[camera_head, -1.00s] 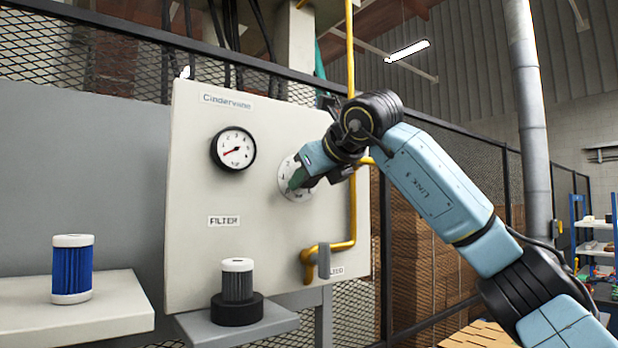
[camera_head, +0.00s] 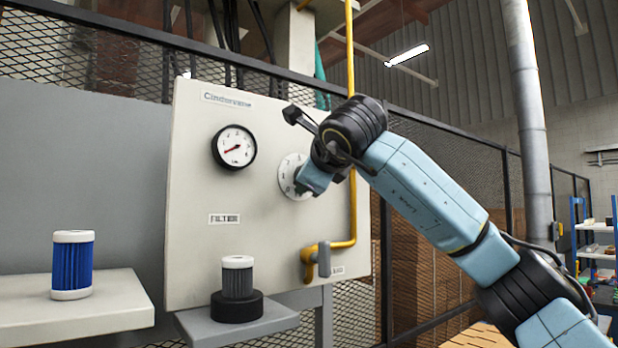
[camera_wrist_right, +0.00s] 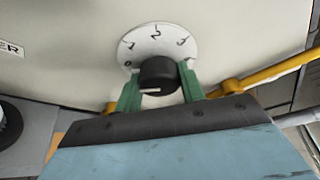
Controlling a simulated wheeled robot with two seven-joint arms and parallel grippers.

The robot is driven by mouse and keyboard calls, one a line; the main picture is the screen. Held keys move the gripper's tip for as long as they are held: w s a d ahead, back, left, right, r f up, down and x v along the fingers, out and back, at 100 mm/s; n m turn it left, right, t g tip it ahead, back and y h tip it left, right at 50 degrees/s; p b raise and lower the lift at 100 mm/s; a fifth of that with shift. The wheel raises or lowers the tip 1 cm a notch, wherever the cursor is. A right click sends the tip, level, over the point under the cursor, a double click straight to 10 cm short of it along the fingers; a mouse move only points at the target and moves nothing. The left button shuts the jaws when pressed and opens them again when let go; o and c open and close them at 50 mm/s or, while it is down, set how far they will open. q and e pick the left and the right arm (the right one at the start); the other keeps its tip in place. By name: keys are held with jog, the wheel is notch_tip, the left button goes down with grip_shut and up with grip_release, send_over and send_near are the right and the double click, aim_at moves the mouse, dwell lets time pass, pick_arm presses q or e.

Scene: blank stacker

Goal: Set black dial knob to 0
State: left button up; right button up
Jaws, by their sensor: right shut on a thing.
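The black dial knob (camera_wrist_right: 158,74) sits on a round white dial (camera_wrist_right: 139,49) marked 0, 1, 2 and 3. In the right wrist view its white pointer line points left, toward the side where the 0 is; perspective hides the exact alignment. My right gripper (camera_wrist_right: 159,82) is shut on the knob, one green finger on each side. In the head view the white dial (camera_head: 286,172) is on the panel's right part, and my right gripper (camera_head: 301,185) covers the knob. My left gripper is not in view.
The pale panel (camera_head: 190,180) carries a gauge (camera_head: 234,147). A yellow pipe (camera_head: 340,244) with a grey handle (camera_head: 324,260) runs below and right of the dial. A grey filter (camera_head: 238,281) stands in a black holder; a blue filter (camera_head: 73,265) stands on the left shelf (camera_head: 115,300).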

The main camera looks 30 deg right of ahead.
jog(key=shift+f, duration=0.1)
dwell(0.4)
jog(key=o, duration=1)
jog(key=b+v, duration=0.4)
jog(key=v, duration=0.9)
jog(key=shift+s, duration=0.25)
